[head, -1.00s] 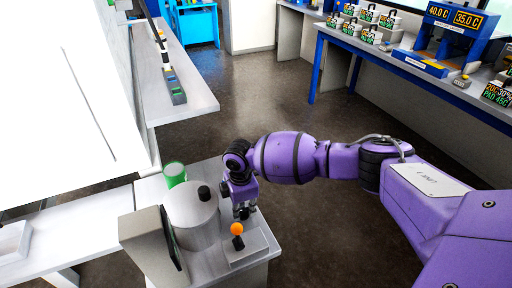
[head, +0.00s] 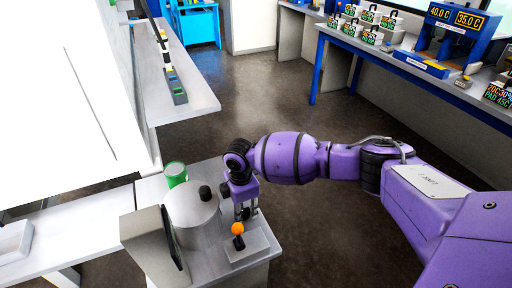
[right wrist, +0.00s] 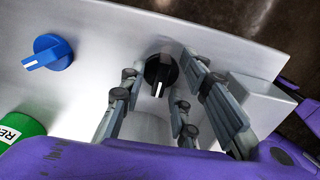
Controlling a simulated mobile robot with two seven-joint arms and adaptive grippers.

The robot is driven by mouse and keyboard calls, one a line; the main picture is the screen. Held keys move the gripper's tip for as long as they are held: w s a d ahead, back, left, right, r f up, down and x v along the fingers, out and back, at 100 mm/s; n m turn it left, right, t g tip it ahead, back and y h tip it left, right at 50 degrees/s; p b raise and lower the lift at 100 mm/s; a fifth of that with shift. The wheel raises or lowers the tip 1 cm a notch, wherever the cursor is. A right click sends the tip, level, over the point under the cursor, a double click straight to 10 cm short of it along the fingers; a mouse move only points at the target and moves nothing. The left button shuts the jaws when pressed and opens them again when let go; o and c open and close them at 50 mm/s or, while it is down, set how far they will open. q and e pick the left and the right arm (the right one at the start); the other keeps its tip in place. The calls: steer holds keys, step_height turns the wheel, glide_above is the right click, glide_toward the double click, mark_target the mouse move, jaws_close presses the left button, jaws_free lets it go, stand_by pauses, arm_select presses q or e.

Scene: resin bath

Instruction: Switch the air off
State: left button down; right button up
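In the right wrist view, a black round knob (right wrist: 161,70) with a white pointer mark stands on a pale surface. My right gripper (right wrist: 163,80) is open, with its fingers on either side of the knob and gaps showing between them. A blue knob (right wrist: 48,52) with a white pointer is farther left on the same surface. In the head view, my right gripper (head: 245,210) points down over the small grey bench beside the steel pot (head: 194,216). An orange ball on a black lever (head: 238,228) stands just in front of it. No label naming the air is readable. My left gripper is out of view.
A green can (head: 175,174) stands behind the pot and also shows in the right wrist view (right wrist: 20,130). A grey panel (head: 150,246) stands left of the pot. A pale box (right wrist: 262,98) is close to the right fingers. Open floor lies beyond the bench.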

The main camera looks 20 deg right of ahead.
mark_target(243, 210)
steer(key=shift+d+r, duration=0.1)
step_height(243, 210, up, 12)
stand_by(0.5)
stand_by(0.5)
